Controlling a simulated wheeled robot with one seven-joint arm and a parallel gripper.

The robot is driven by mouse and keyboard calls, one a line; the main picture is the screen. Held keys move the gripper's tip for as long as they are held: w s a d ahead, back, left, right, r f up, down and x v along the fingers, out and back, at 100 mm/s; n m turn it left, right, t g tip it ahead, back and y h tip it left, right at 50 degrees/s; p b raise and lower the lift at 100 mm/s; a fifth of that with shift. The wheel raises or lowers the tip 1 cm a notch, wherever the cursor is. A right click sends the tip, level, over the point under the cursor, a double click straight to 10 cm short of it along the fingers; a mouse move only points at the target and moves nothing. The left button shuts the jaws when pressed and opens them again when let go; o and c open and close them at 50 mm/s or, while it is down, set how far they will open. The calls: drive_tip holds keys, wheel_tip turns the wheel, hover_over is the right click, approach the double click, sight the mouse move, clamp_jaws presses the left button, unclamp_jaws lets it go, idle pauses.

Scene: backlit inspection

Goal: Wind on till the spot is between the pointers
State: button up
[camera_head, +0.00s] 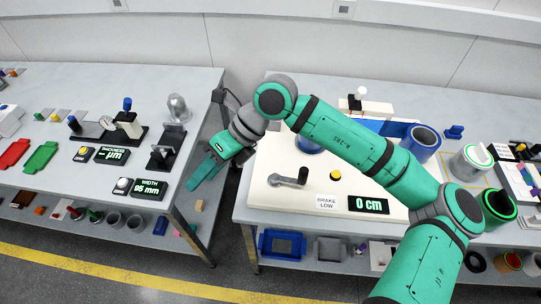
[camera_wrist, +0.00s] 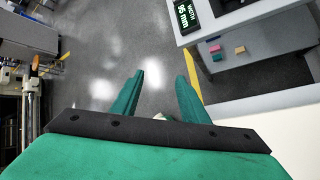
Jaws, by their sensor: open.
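The winding machine is a cream board (camera_head: 270,203) on the right-hand bench. A dark crank handle (camera_head: 290,181) lies at its front left, and a blue roll (camera_head: 425,139) stands at its back right. A display (camera_head: 369,204) reads 0 cm, beside a "BRAKE LOW" label (camera_head: 327,202). A yellow button (camera_head: 335,174) sits behind them. Blue material (camera_head: 400,129) shows behind my arm. I cannot make out the spot or the pointers; my arm covers part of the machine. My gripper (camera_head: 203,174) is open and empty, left of the board above the gap between benches; the wrist view shows its spread fingers (camera_wrist: 160,76).
The left bench (camera_head: 60,174) carries gauges with thickness and width displays and coloured plates. Shelves below hold bins. The floor gap (camera_head: 224,215) between benches is clear.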

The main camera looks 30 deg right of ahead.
drive_tip(key=s+d+f+m+h, duration=0.1)
drive_tip(key=s+d+h, duration=0.2)
drive_tip(key=d, duration=0.9)
drive_tip(key=s+d+f+m+g+h, duration=0.1)
drive_tip(key=d+h, duration=0.4)
drive_tip(key=d, duration=0.8)
drive_tip(key=shift+s+d+f+m, duration=0.2)
drive_tip(key=shift+s+f+m, duration=0.5)
drive_tip(key=shift+s, duration=0.45)
wheel_tip(320, 180, down, 8)
drive_tip(key=shift+r, duration=0.1)
drive_tip(key=shift+c, duration=0.3)
drive_tip(key=shift+r, duration=0.15)
clamp_jaws()
